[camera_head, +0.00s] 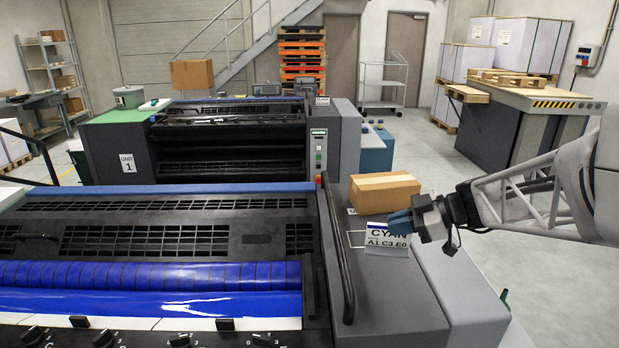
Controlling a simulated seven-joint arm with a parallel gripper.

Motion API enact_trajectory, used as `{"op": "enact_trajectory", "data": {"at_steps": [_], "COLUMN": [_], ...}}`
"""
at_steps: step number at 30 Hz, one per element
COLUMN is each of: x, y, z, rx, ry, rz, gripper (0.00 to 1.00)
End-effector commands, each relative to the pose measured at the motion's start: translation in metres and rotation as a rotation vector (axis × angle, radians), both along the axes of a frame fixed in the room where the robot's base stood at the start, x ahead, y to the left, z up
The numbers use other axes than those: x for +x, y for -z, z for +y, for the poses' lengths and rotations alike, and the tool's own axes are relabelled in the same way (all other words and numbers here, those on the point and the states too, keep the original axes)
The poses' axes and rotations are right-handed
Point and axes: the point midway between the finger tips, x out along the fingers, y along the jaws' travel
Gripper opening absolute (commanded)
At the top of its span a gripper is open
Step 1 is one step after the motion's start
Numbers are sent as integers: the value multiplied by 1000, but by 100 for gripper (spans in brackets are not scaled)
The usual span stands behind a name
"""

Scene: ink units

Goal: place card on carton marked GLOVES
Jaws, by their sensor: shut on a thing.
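My gripper (402,221) reaches in from the right and is shut on the card (384,238). The card is white with a dark blue top band and reads CYAN, A1 C3 E0. It hangs upright, facing the camera, above the grey side cover of the near press. Whether its lower edge touches the cover is not clear. A brown carton (384,190) with a pale tape strip sits just behind the card on that cover. A small label, mostly hidden, shows at its lower left. I cannot read the word GLOVES on any carton.
The near press (150,215) with its blue roller fills the left front. A black handle bar (338,255) rises left of the card. Another brown carton (192,74) is at the far press, marked UNIT 1. A bench (520,95) with pallets stands at right.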

Motion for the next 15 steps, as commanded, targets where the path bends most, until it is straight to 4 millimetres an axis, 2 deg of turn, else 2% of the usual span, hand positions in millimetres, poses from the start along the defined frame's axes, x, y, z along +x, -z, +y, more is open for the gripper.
{"op": "enact_trajectory", "data": {"at_steps": [5, 15], "x": [29, 102], "y": [-15, -53], "z": [-9, -36], "rx": [3, 48], "ry": [100, 368], "rz": [39, 133], "gripper": [0, 0]}}
